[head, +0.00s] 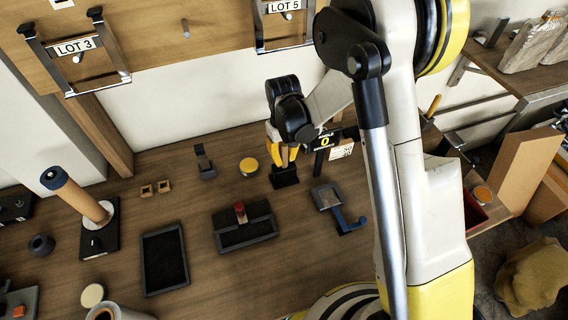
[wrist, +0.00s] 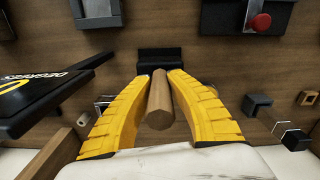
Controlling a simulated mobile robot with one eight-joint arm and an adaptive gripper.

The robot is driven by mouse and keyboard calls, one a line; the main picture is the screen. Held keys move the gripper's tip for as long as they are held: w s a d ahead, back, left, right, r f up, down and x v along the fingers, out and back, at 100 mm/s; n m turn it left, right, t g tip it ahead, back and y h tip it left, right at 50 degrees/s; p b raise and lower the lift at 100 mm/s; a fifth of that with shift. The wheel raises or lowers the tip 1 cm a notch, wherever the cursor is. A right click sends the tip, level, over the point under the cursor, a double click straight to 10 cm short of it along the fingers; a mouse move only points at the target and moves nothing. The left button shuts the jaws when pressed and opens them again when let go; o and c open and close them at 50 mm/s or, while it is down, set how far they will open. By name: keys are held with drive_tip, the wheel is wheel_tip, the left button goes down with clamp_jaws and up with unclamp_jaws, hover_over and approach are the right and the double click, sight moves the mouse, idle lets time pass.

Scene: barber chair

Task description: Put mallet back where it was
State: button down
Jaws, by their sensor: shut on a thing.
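The mallet has a round wooden handle (wrist: 159,105) and a dark block-like head (wrist: 160,60), as seen in the wrist view. My gripper (wrist: 160,82) has its two yellow fingers shut on the handle, one on each side. In the head view my gripper (head: 284,154) points down over the workbench, with the black mallet head (head: 285,177) just below the fingertips. The handle stands roughly upright, head down. I cannot tell whether the head touches the bench. Most of the handle is hidden behind the fingers in the head view.
A black sign (head: 322,142) stands close on the right. A yellow-topped tin (head: 249,166) and a small dark stand (head: 204,163) are to the left.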

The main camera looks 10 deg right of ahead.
drive_tip(key=shift+f, duration=1.3)
drive_tip(key=shift+f+b, duration=0.15)
drive_tip(key=shift+b, duration=0.25)
drive_tip(key=c, duration=1.4)
unclamp_jaws()
drive_tip(key=shift+o, duration=0.2)
